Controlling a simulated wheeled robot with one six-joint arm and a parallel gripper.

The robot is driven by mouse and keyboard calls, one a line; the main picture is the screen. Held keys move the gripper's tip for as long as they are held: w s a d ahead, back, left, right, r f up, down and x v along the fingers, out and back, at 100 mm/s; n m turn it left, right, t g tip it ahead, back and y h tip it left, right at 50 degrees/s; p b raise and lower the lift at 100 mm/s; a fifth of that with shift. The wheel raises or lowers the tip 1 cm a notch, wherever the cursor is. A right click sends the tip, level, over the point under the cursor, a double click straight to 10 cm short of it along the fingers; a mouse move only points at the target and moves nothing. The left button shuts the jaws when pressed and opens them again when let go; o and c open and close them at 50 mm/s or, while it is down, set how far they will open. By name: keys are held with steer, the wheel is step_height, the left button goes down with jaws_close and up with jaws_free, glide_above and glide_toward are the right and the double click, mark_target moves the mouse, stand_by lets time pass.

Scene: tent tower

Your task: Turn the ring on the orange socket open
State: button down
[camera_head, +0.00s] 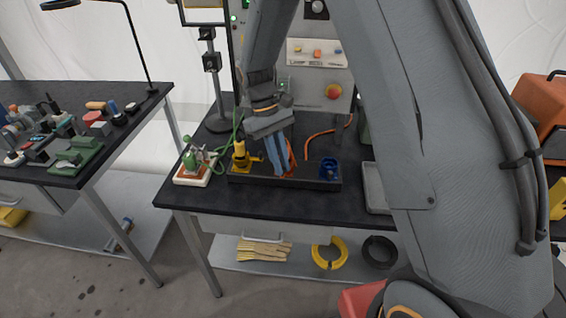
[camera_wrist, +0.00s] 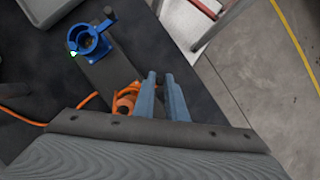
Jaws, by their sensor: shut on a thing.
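The orange socket (camera_head: 291,158) sits on the dark base strip (camera_head: 325,183) on the workbench, mostly behind my fingers. In the wrist view its orange ring (camera_wrist: 127,93) shows just left of the fingers. My gripper (camera_head: 279,172) points down at this socket. In the wrist view its two blue-grey fingers (camera_wrist: 162,78) are close together with a narrow gap, shut at the ring's right side. The exact grip point is hidden by the fingers.
A blue socket (camera_head: 328,168) stands right of the orange one, a yellow connector (camera_head: 240,156) left. A green device (camera_head: 195,160) on a white base is farther left. An orange cable (camera_head: 318,133) runs behind. A grey tray (camera_head: 374,187) lies at the right.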

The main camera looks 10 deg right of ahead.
steer(key=shift+a, duration=0.1)
stand_by(0.4)
steer(key=c, duration=1.8)
jaws_free()
steer(key=shift+w, duration=0.1)
steer(key=b+v, duration=0.2)
steer(key=v, duration=0.5)
steer(key=shift+r+b, duration=0.35)
steer(key=s+d+f+m+t+y+b, duration=0.1)
steer(key=s+d, duration=0.3)
steer(key=s, duration=0.4)
steer(key=s+d+f+m+t+y, duration=0.1)
steer(key=s+d+m+t, duration=0.3)
steer(key=s, duration=0.4)
steer(key=shift+s+d+f+m+b, duration=0.35)
steer(key=shift+d+f, duration=0.4)
steer(key=shift+f, duration=0.15)
